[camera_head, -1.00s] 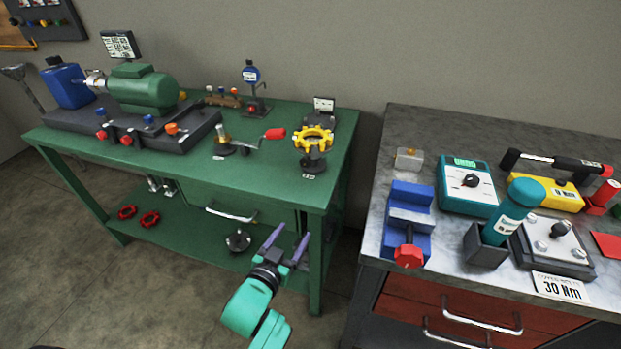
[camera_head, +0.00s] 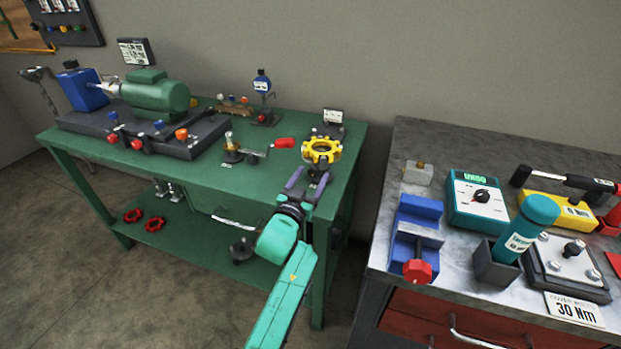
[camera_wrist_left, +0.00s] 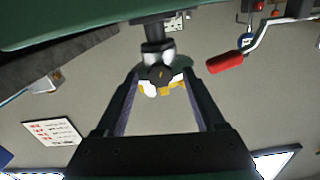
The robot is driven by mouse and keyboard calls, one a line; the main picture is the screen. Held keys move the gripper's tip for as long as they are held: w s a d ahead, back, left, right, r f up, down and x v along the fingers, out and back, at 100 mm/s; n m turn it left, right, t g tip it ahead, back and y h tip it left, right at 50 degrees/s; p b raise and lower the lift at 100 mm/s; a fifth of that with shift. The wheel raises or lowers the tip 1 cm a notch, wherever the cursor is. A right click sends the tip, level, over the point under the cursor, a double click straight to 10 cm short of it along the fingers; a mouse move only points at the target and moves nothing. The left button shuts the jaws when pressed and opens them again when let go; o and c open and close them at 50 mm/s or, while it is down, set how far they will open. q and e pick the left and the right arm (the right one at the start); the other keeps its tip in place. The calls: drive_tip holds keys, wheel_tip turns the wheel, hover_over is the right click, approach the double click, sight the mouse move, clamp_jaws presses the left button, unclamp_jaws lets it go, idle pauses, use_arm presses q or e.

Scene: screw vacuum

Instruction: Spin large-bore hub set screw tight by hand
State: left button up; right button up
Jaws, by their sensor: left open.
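The yellow lobed ring (camera_head: 321,151) stands on a small dark stand near the right front corner of the green bench. A dark round knob (camera_wrist_left: 160,76), which looks like the set screw, faces the left wrist camera on a dark post. Bits of yellow (camera_wrist_left: 172,88) show behind it. My left gripper (camera_head: 307,184) is open at the bench's front edge, just below the ring in the picture. In the left wrist view the knob lies between the two fingers (camera_wrist_left: 163,104). I cannot tell whether they touch it. My right gripper is out of view.
A crank with a red handle (camera_head: 285,142) stands left of the ring; the handle also shows in the left wrist view (camera_wrist_left: 225,62). A green motor (camera_head: 157,90) is at the bench's back left. A grey-topped cabinet (camera_head: 392,232) with tools stands to the right across a gap.

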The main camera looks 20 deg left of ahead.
use_arm(q)
clamp_jaws()
idle(0.3)
drive_tip(key=m, duration=0.4)
drive_tip(key=shift+m, duration=0.4)
drive_tip(key=m, duration=0.5)
drive_tip(key=shift+f+b, duration=0.1)
drive_tip(key=shift+b, duration=0.2)
drive_tip(key=m, duration=0.4)
drive_tip(key=shift+m, duration=3)
